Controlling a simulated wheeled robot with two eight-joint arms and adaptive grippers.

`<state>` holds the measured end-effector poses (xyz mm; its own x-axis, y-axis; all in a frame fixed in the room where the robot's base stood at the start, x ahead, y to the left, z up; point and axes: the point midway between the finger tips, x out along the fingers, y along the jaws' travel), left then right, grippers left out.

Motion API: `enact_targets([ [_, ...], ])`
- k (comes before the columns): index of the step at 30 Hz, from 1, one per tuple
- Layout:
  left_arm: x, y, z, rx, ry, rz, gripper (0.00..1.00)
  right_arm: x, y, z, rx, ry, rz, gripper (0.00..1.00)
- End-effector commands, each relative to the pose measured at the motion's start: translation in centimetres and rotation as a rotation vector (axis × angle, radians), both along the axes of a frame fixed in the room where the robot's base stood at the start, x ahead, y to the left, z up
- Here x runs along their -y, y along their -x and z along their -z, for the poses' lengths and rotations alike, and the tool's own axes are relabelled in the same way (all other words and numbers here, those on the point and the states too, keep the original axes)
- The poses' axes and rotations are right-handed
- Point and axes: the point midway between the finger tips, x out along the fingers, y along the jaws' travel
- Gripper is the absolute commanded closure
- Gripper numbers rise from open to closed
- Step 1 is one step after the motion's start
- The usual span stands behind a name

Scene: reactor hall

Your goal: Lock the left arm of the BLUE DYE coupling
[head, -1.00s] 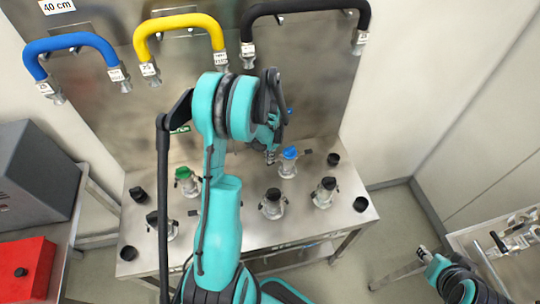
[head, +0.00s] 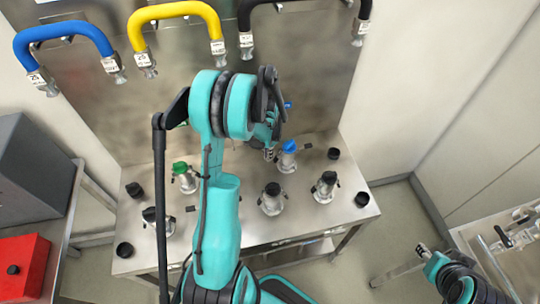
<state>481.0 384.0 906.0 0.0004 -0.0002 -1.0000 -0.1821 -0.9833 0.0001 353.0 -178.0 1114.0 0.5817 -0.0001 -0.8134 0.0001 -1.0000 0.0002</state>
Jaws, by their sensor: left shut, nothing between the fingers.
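A metal coupling with a blue cap (head: 288,158) stands upright on the steel table, right of my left forearm. Its label cannot be read. A small dark lever sticks out at its right; whether its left arm is folded or out is hidden by my gripper. My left gripper (head: 269,154) is shut and empty, its tips just left of the blue-capped coupling; I cannot tell whether they touch it. My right gripper (head: 423,251) is low at the right, away from the table, too small to tell its jaws.
A green-capped coupling (head: 184,180) and several black-capped couplings, one at the front (head: 271,201), stand on the table (head: 240,232). Loose black caps lie near its edges. Blue (head: 65,31), yellow (head: 175,12) and black hoses hang behind. A red box (head: 22,265) is at left.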

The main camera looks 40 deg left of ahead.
Motion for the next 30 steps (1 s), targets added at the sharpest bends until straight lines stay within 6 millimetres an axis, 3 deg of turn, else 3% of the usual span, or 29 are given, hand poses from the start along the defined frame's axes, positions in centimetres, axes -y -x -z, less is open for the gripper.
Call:
enact_targets([
  [5, 0.0, 0.0, -1.0, 0.0, 0.0, 0.0, 1.0, 0.0, 0.0, -0.6, 0.0, 0.0, 0.0, 0.6],
  [17, 0.0, 0.0, -5.9, 0.0, 0.0, 0.0, 1.0, 0.0, 0.0, -3.5, 0.0, 0.0, 0.0, 0.6],
  [30, 0.0, 0.0, -6.0, 0.0, 0.0, 0.0, 1.0, 0.0, 0.0, -3.4, 0.0, 0.0, 0.0, 0.6],
])
